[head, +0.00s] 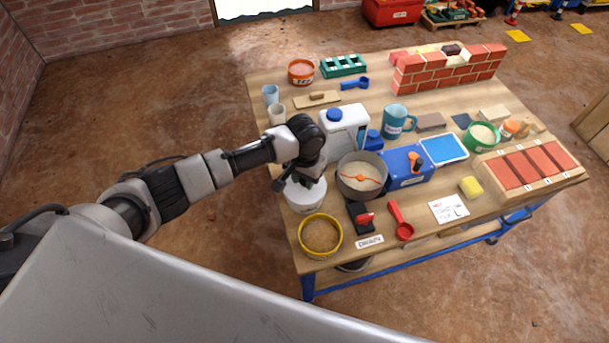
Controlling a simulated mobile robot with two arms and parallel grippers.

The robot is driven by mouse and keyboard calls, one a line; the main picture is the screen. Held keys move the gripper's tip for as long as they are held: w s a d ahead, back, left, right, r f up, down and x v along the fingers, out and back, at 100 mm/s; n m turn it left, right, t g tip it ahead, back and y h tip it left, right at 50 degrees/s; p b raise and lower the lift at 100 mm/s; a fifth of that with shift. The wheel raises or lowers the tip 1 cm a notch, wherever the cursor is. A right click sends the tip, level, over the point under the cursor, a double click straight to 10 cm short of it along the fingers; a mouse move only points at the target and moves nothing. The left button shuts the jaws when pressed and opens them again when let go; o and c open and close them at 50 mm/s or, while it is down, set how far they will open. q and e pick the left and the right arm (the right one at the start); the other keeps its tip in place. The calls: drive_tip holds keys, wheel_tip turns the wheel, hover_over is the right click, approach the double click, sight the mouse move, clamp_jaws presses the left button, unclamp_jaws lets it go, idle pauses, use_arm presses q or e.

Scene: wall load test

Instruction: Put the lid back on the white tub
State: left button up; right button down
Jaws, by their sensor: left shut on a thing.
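The white tub (305,199) stands near the left edge of the table, just behind a yellow-rimmed bowl. My left gripper (300,181) points down at the top of the tub and is shut on what looks like its pale lid. The gripper hides much of the tub's top, so the lid's edge is hard to make out. I cannot tell whether the lid rests flat on the rim or is slightly above it. My right gripper is not in view.
A grey bowl of powder (361,175) with an orange tool stands close right of the tub. The yellow-rimmed bowl (320,235) is in front. A white jug with a blue cap (345,128) stands behind. A small brick wall (450,70) is at the back right.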

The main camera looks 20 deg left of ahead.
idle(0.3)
use_arm(q)
drive_tip(key=o, duration=1.5)
drive_tip(key=shift+c, duration=0.2)
drive_tip(key=shift+r+p, duration=3.55)
drive_tip(key=shift+p, duration=0.75)
clamp_jaws()
